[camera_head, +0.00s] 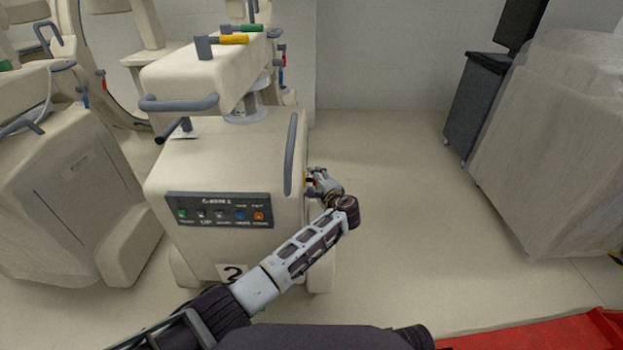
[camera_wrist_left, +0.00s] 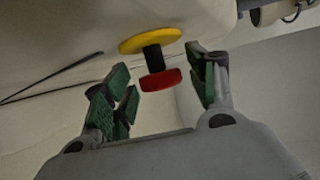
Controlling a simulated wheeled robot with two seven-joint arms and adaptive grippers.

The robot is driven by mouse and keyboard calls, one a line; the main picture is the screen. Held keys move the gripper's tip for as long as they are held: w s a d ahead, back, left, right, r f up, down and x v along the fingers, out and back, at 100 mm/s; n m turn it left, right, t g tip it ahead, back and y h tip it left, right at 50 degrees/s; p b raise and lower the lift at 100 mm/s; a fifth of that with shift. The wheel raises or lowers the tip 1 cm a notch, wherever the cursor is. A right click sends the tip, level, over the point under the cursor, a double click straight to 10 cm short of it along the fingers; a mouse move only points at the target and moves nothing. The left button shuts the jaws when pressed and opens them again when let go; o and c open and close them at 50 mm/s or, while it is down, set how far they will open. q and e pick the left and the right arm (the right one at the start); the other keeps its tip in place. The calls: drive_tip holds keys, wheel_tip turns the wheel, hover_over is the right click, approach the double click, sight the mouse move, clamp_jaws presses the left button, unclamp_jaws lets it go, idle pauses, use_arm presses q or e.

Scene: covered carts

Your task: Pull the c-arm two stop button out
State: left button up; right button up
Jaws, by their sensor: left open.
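The c-arm two unit (camera_head: 225,215) is a cream cart with a "2" label (camera_head: 233,271) low on its front and a dark button panel (camera_head: 218,209). My left arm reaches across its front, and my left gripper (camera_head: 314,182) is at its right side. In the left wrist view, the stop button (camera_wrist_left: 160,79) is a red cap on a black stem with a yellow disc (camera_wrist_left: 150,40) behind it. My left gripper (camera_wrist_left: 160,92) is open, with green-padded fingers on both sides of the red cap, apart from it. My right gripper is not in view.
Another cream cart (camera_head: 60,190) stands close on the left. A covered object (camera_head: 560,140) and a dark cabinet (camera_head: 477,105) stand on the right. A red surface (camera_head: 570,333) is at the bottom right. The floor (camera_head: 400,190) between is clear.

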use_arm(q)
drive_tip(key=shift+w, duration=0.1)
drive_tip(key=shift+c, duration=0.2)
clamp_jaws()
drive_tip(key=shift+d, duration=0.95)
drive_tip(key=shift+c, duration=2.2)
unclamp_jaws()
drive_tip(key=o, duration=0.5)
drive_tip(key=shift+d, duration=0.1)
